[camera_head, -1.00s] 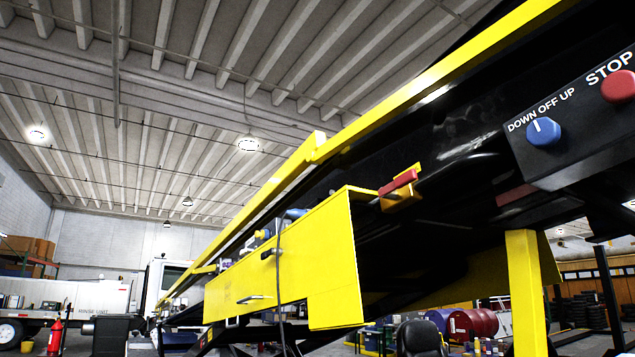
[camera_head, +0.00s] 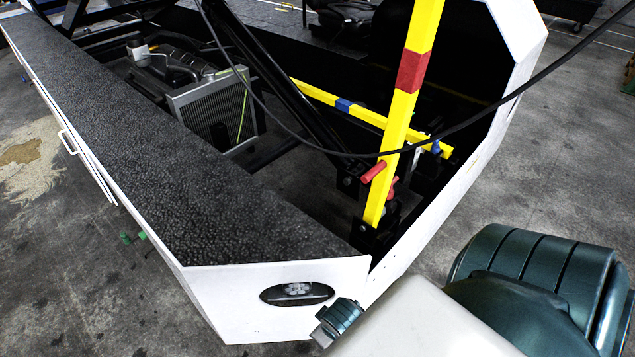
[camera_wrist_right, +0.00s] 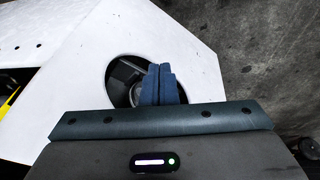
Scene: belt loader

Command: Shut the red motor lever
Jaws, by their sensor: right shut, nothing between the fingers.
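A red handle (camera_head: 374,171) sticks out from the lower part of an upright yellow post (camera_head: 401,125). A second small red part (camera_head: 392,187) is just behind it. I cannot tell which of these is the motor lever. My right gripper (camera_head: 326,328) is low by the outer white corner panel, well below and in front of the red handle. In the right wrist view its blue fingers (camera_wrist_right: 158,84) are shut and empty, in front of the dark oval recess (camera_wrist_right: 136,82) in the panel. My left gripper is not in view.
A white-sided chassis with a black textured deck (camera_head: 190,160) fills the left and middle. A radiator (camera_head: 212,110) and black struts sit inside it. A black cable (camera_head: 300,138) hangs across the post. Concrete floor (camera_head: 560,140) is open at the right.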

